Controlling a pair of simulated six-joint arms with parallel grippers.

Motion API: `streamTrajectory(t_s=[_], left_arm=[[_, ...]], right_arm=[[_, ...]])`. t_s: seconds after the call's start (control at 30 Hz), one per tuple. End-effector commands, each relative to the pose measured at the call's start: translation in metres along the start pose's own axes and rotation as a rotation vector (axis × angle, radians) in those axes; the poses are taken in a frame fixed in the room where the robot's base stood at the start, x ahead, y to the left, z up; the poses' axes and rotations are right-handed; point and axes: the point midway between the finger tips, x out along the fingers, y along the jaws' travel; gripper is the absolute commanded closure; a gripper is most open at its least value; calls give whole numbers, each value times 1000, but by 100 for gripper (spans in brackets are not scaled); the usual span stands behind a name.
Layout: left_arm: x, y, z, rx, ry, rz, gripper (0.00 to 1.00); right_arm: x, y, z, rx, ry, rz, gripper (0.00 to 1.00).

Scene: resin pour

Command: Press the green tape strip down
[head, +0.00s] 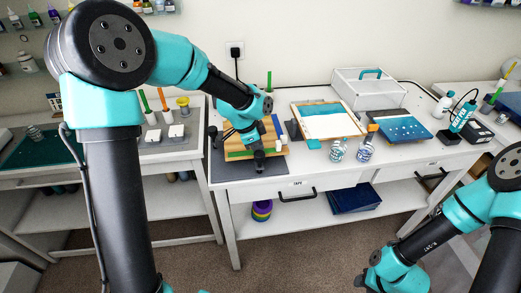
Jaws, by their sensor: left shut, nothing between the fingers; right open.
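A wooden board (275,132) lies on a dark mat (219,167) at the left end of the main table. A green strip (236,155) runs along the board's front edge. My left gripper (259,163) is shut and empty, pointing down at the strip's right part. It hides part of the strip and board, and I cannot tell whether it touches them. My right arm comes in at the lower right; its wrist is at the bottom edge and its fingers are out of view.
A wooden frame (352,124) with a white and teal panel stands right of the board. A blue-white item (281,128) is beside the board.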

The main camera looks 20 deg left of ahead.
Motion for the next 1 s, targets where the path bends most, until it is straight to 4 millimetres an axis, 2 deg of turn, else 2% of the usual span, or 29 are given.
streamTrajectory(t_s=[0.57, 1.0], left_arm=[[2, 0, -6, 1, -1, 1, 100], [6, 0, -22, 1, 0, 0, 100]], right_arm=[[0, 0, 0, 0, 0, 0, 57], [0, 0, 0, 0, 0, 0, 57]])
